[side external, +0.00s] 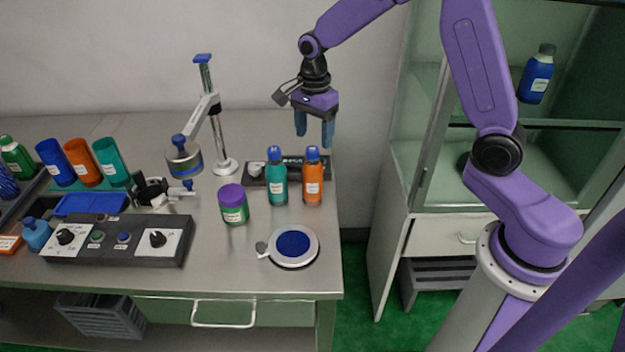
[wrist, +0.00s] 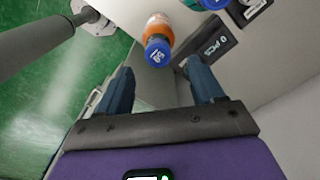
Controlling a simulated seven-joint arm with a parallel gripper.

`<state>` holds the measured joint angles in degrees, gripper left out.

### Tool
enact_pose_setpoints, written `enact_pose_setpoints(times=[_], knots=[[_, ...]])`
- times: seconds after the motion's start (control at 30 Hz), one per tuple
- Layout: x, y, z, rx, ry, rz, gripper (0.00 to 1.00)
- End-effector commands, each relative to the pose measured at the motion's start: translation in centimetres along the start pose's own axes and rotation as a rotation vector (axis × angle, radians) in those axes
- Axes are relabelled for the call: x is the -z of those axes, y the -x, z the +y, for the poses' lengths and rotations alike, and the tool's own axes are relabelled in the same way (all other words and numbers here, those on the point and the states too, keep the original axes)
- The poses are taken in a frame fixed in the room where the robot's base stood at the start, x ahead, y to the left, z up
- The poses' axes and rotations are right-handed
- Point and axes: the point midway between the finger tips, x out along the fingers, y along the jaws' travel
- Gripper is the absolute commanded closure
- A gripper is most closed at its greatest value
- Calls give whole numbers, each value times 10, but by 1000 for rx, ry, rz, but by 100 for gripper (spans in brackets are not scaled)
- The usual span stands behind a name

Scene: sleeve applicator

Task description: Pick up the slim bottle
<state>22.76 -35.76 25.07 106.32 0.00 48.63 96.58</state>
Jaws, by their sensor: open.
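Two slim bottles with blue caps stand upright on the bench: an orange one (side external: 313,182) and a teal one (side external: 277,184) to its left. I cannot tell which one the task means. My gripper (side external: 314,142) is open and empty, with its blue fingers pointing down above and behind the orange bottle. In the wrist view the orange bottle (wrist: 159,35) lies ahead of my gripper (wrist: 157,78), roughly centred between the fingers, with space between them. The teal bottle is only partly seen there, its blue cap (wrist: 212,3) cut by the top edge.
A dark box with a display (side external: 256,174) sits behind the bottles. A purple-lidded jar (side external: 233,205) and a round blue-topped plate (side external: 293,245) stand nearby. A post with a jointed arm (side external: 216,120) rises at left; a control panel (side external: 118,240) lies further left. The bench's right edge is close.

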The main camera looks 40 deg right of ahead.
Motion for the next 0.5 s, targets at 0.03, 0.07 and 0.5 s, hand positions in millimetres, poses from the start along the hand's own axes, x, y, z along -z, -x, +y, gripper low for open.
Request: enact_pose_setpoints(times=[0.03,0.07,0.5], knots=[[0,-2,0,0,-1,0,33],[0,-4,0,0,0,0,33],[-8,-52,2,-3,-1,0,33]])
